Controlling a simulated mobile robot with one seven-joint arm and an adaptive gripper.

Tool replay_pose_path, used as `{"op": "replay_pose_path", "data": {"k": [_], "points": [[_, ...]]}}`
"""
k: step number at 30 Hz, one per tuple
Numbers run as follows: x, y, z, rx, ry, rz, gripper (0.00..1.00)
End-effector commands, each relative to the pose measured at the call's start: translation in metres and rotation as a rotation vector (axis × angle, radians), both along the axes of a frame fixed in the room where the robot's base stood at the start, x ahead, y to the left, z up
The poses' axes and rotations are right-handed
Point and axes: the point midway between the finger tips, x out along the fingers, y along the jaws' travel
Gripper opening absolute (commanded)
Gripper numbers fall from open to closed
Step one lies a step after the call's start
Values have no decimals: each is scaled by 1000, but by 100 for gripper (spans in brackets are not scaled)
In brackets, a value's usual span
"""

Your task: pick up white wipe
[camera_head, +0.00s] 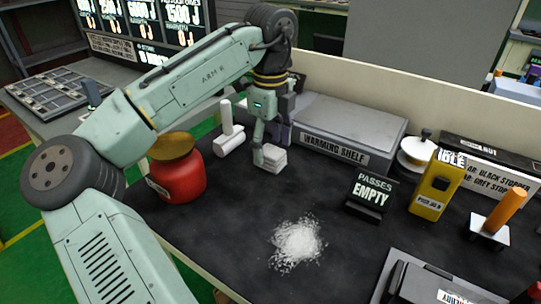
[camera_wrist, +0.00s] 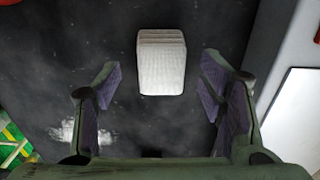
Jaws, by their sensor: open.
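The white wipe (camera_head: 271,158) is a folded, stacked-looking white pad on the dark worktop, in front of the warming shelf. In the wrist view the white wipe (camera_wrist: 162,62) lies ahead of the fingertips, roughly centred between them. My gripper (camera_head: 268,140) points down just above or beside the wipe in the head view; the exact gap is hard to tell. In the wrist view my gripper (camera_wrist: 160,85) has its two fingers wide apart, with nothing between the pads.
The grey warming shelf (camera_head: 345,135) stands close behind the wipe. A white cylinder piece (camera_head: 229,140) and a red pot (camera_head: 177,175) are to the left. White powder (camera_head: 297,242) lies on the front worktop. A "PASSES EMPTY" sign (camera_head: 372,193) stands to the right.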

Motion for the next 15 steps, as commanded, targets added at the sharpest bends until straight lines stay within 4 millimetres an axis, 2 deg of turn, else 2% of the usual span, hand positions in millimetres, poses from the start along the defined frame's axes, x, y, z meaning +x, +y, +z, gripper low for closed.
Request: {"op": "replay_pose_path", "data": {"k": [6,13,15], "points": [[-1,0,-23,0,0,1,63],[-1,0,-25,-1,-1,0,63],[-1,0,-25,-1,-1,0,59]]}}
